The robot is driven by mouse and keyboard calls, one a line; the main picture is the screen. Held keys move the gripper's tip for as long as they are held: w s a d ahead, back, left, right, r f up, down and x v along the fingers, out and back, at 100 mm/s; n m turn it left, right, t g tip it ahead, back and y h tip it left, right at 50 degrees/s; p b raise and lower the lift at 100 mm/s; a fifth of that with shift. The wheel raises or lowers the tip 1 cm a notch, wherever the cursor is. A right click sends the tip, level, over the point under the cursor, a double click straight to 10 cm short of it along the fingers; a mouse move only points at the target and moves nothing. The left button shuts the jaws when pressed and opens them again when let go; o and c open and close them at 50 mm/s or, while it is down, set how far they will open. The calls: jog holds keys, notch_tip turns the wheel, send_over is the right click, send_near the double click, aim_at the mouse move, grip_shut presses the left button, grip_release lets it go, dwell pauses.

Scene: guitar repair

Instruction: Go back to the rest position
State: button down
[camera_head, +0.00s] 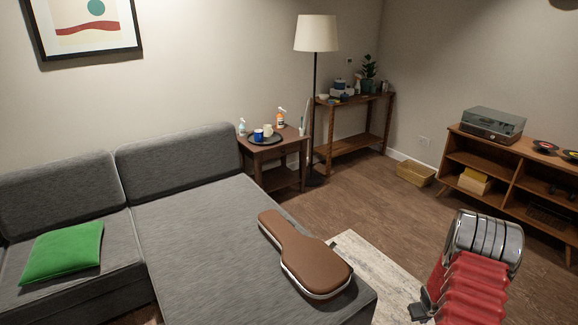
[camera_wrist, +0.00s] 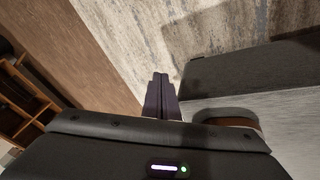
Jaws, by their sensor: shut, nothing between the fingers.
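My gripper (camera_wrist: 161,97) shows in the wrist view with its two dark fingers together and nothing between them. It points down over the light rug (camera_wrist: 190,35), beside the edge of the grey sofa (camera_wrist: 255,70). In the head view my red and chrome arm stands at the lower right, and the fingers cannot be made out there. A closed brown guitar case (camera_head: 305,258) lies on the sofa's chaise, to the left of my arm. Part of the case (camera_wrist: 225,114) shows just right of the fingers in the wrist view, apart from them.
A green cushion (camera_head: 62,252) lies on the sofa. A side table (camera_head: 270,152) holds a tray, cups and bottles. A floor lamp (camera_head: 316,34) and a console table (camera_head: 352,142) stand behind. A wooden shelf (camera_head: 510,180) with a turntable is at right. The wood floor between is mostly clear.

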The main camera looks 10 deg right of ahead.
jog(key=s+a+r+m+g, duration=0.1)
jog(key=a+r, duration=0.3)
jog(key=r, duration=0.2)
jog(key=s+a+r+g, duration=0.1)
jog(key=a+r, duration=0.3)
jog(key=r, duration=0.3)
jog(key=s+a+r+n+t+y, duration=0.1)
jog(key=s+a+r, duration=0.4)
jog(key=a+r, duration=0.6)
jog(key=s+a+r+n+t+y, duration=0.1)
jog(key=s+a+r, duration=0.4)
jog(key=a+r, duration=0.6)
jog(key=s+a+r+n+t+y, duration=0.1)
jog(key=s+a+r, duration=0.4)
jog(key=a+r, duration=0.6)
jog(key=a+t, duration=0.1)
jog(key=a, duration=0.3)
jog(key=shift+s+a+r+t, duration=0.3)
jog(key=shift+s+a+r, duration=0.05)
jog(key=shift+r, duration=0.05)
jog(key=c, duration=2.5)
grip_release()
